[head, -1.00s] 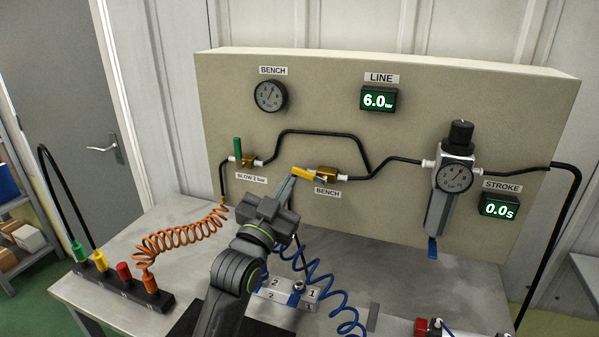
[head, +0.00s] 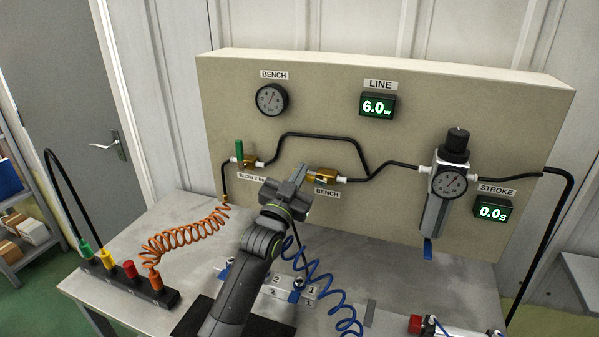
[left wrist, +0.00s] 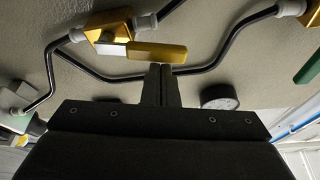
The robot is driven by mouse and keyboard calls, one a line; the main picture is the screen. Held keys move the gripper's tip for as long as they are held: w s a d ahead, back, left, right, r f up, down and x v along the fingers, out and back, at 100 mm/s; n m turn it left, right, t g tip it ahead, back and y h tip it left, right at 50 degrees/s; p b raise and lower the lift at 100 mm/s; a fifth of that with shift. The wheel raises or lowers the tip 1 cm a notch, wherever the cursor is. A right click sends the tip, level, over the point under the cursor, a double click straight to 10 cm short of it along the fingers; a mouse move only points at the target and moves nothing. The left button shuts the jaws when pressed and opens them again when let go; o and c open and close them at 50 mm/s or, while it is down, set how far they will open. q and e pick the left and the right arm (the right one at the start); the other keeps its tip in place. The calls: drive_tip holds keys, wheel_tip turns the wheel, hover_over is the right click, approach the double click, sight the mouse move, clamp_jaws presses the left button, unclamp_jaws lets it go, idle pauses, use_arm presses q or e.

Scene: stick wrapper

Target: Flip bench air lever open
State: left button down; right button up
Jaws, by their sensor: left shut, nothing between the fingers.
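The bench air valve (head: 322,175) is a brass body on the panel above the BENCH label (head: 327,193). Its yellow lever (left wrist: 155,52) shows in the left wrist view, sticking out from the brass body (left wrist: 107,30) at an angle to the black pipe. In the head view my gripper hides most of the lever. My left gripper (head: 300,172) is shut and empty, in front of the panel at the lever. In the left wrist view the closed fingertips (left wrist: 160,68) are right against or just below the lever; contact is unclear. My right gripper is out of view.
A green blow lever (head: 239,150) stands upright to the left. The BENCH gauge (head: 271,100) is above; the LINE display (head: 377,106) reads 6.0. The regulator (head: 446,185) is at right. Orange (head: 185,238) and blue (head: 325,285) coiled hoses lie near the arm.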

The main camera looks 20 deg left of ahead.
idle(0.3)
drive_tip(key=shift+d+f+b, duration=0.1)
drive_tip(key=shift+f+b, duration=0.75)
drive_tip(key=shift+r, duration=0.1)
